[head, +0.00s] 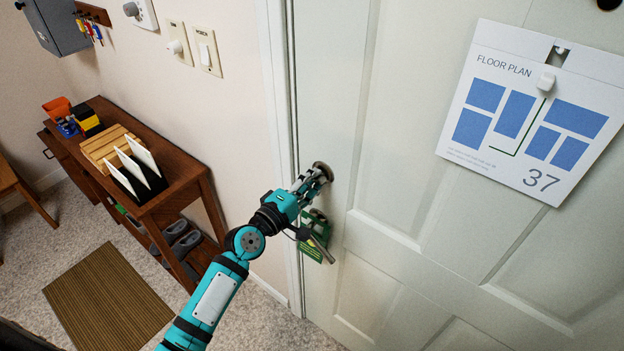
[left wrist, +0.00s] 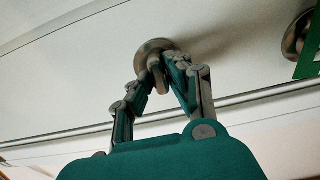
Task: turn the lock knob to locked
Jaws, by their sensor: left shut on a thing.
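The lock knob (left wrist: 153,47) is a round brass-coloured fitting on the white door (head: 400,150), with a small thumb-turn at its middle. In the head view the lock (head: 324,170) shows just beyond my fingertips near the door's left edge. My left gripper (head: 313,182) is shut on the thumb-turn; in the left wrist view its fingers (left wrist: 160,75) close on it from both sides. The fingers hide part of the thumb-turn, and I cannot tell its exact angle. My right gripper is not in view.
Below the lock is the door handle (head: 319,241) with a green tag (head: 322,250) hanging from it. A floor plan sign (head: 535,110) hangs on the door at the right. A wooden side table (head: 185,165) stands along the left wall, with a brown mat (head: 108,300) on the floor.

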